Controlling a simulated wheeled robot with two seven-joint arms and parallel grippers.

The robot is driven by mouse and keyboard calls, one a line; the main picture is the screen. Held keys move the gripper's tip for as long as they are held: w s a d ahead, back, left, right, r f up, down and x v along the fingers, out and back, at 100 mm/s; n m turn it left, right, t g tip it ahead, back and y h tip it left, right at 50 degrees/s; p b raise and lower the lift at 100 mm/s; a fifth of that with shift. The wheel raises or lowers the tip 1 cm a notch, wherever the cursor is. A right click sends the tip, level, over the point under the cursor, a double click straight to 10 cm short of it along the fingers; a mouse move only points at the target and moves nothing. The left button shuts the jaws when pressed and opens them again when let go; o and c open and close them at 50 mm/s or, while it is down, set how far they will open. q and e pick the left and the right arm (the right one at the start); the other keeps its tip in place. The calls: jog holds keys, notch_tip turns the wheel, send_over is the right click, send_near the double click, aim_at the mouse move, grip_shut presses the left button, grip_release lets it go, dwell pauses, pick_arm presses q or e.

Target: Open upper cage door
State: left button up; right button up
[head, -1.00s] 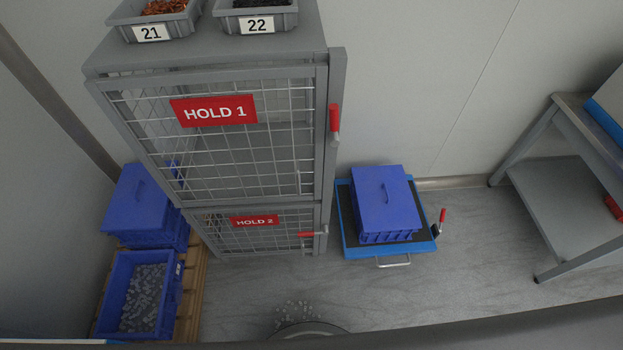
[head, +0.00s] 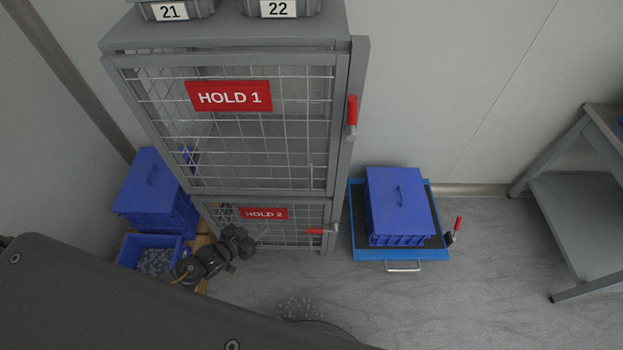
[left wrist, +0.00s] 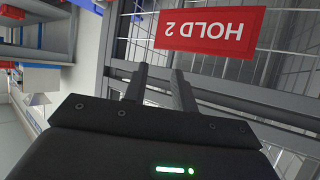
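The upper cage door (head: 228,150) is a wire mesh panel with a red HOLD 1 sign (head: 229,97). It looks closed or nearly so; any small gap is hard to tell. Its red handle (head: 352,111) stands upright at the right post. A thin grey vertical pull (head: 311,178) sits low on the door's right side. My left gripper (head: 243,240) is in front of the lower door, below and left of that pull. In the left wrist view its two fingers (left wrist: 160,80) are apart with nothing between them, near the upside-down HOLD 2 sign (left wrist: 209,29). My right gripper is not seen.
The lower door's red handle (head: 315,231) lies horizontal. Grey bins 21 (head: 171,12) and 22 (head: 279,8) stand on the cage. Blue crates (head: 150,205) are at the left. A blue cart (head: 357,240) with a blue crate stands right of the cage.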

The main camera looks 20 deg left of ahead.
pick_arm(q)
jog(key=w+d+r+m+t+h, duration=0.1)
jog(key=w+d+r+h, duration=0.1)
jog(key=r, duration=0.5)
jog(key=w+d+r+m+t+h, duration=0.1)
jog(key=w+d+r+h, duration=0.15)
jog(key=r, duration=0.35)
jog(key=m+h, duration=0.2)
jog(key=h, duration=0.1)
send_near(311, 176)
jog(key=x, duration=0.7)
jog(key=f+x, duration=0.1)
jog(key=x, duration=0.2)
jog(key=shift+w+a, duration=0.1)
jog(key=shift+w, duration=0.2)
grip_shut()
